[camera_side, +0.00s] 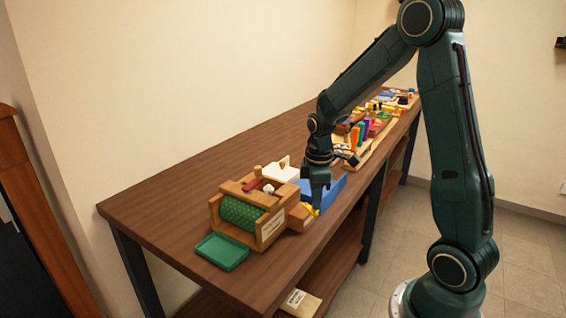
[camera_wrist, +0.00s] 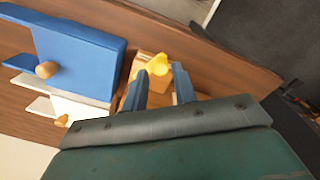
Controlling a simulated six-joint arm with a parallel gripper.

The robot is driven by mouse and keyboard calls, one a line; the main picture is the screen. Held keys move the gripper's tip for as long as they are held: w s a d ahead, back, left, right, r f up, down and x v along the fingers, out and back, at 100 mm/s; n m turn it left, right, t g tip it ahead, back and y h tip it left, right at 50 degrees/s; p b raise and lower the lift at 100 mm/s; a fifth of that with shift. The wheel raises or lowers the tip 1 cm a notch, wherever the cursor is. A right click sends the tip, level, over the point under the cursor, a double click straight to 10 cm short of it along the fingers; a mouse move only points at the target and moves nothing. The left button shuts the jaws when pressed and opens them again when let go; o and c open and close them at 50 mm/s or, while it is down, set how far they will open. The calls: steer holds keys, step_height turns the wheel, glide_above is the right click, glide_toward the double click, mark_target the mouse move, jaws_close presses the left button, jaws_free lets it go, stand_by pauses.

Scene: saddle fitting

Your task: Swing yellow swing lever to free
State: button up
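The yellow swing lever (camera_wrist: 157,66) sits on a small wooden block (camera_wrist: 146,58) in the wrist view. In the side view a bit of yellow lever (camera_side: 309,208) shows at the right end of the wooden fixture (camera_side: 270,228), mostly hidden by my gripper. My gripper (camera_wrist: 160,70) points down over the lever, its two blue-grey fingers apart. The lever's near part lies at the gap between the fingertips. I cannot tell whether either finger touches it. In the side view my gripper (camera_side: 317,206) is low beside the fixture.
A blue box (camera_wrist: 80,55) with a wooden knob and a white box (camera_wrist: 78,108) stand close by. A green roll (camera_side: 240,213) lies in the fixture, with a green tray (camera_side: 222,251) in front. Several coloured parts (camera_side: 370,125) crowd the far bench. The bench's left stretch is clear.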

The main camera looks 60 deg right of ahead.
step_height(320, 180, up, 12)
steer(key=shift+s+a+f, duration=0.15)
steer(key=shift+a+f, duration=0.05)
steer(key=shift+f, duration=0.05)
stand_by(0.5)
steer(key=s+a+r+m+t, duration=0.2)
steer(key=s+a+m, duration=0.1)
steer(key=s+a, duration=0.4)
steer(key=s+a+r+m+t, duration=0.3)
steer(key=s+a, duration=0.4)
steer(key=s, duration=0.1)
steer(key=shift+s+a+m, duration=0.3)
steer(key=shift+m, duration=0.1)
